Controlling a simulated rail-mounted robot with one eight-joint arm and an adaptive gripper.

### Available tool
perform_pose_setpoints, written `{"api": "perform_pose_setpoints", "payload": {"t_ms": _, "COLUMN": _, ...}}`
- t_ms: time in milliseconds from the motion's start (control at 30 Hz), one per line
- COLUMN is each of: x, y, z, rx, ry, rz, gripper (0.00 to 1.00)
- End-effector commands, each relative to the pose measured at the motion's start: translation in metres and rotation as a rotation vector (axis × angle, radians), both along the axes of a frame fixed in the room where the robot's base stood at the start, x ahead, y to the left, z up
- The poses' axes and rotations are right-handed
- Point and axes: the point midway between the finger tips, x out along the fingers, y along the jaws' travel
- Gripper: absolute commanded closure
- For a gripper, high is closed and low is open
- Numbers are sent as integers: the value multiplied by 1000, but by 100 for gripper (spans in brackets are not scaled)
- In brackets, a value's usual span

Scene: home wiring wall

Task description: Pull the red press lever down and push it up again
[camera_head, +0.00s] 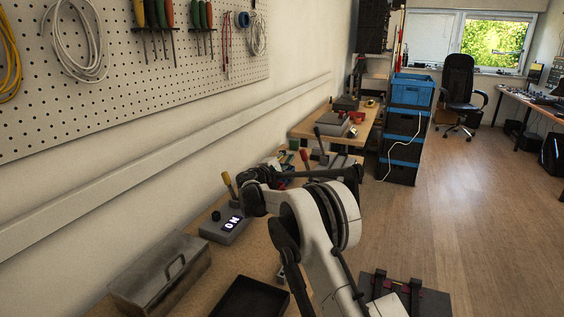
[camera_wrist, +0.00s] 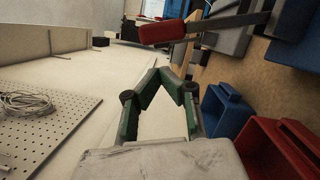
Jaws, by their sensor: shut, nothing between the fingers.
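The red press lever (camera_wrist: 165,31) shows in the wrist view as a red grip on a grey metal bar. It lies nearly level in the picture, at the top, beyond my fingertips. My gripper (camera_wrist: 160,74) has green-padded fingers with their tips brought together and nothing between them. A gap shows between the fingertips and the red grip. In the head view a small red upright piece (camera_head: 305,160) stands behind my arm and may be the same lever; its base is hidden. The gripper's fingertips are hard to make out in the head view.
Red (camera_wrist: 286,148) and blue (camera_wrist: 226,108) bins lie at the right of the wrist view. In the head view, a grey box with a yellow lever (camera_head: 228,186), a metal toolbox (camera_head: 160,276) and a black tray (camera_head: 248,298) stand on the bench. A pegboard (camera_head: 120,85) hangs on the wall.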

Motion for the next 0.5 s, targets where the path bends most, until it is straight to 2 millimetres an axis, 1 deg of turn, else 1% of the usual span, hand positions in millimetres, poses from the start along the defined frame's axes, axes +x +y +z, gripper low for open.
{"api": "perform_pose_setpoints", "payload": {"t_ms": 100, "x": -5, "y": -11, "z": 4, "rx": 0, "ry": 0, "rz": 0, "gripper": 100}}
{"api": "perform_pose_setpoints", "payload": {"t_ms": 200, "x": -7, "y": -17, "z": 6, "rx": 0, "ry": 0, "rz": -1, "gripper": 100}}
{"api": "perform_pose_setpoints", "payload": {"t_ms": 500, "x": -9, "y": -22, "z": 8, "rx": 0, "ry": 0, "rz": -1, "gripper": 100}}
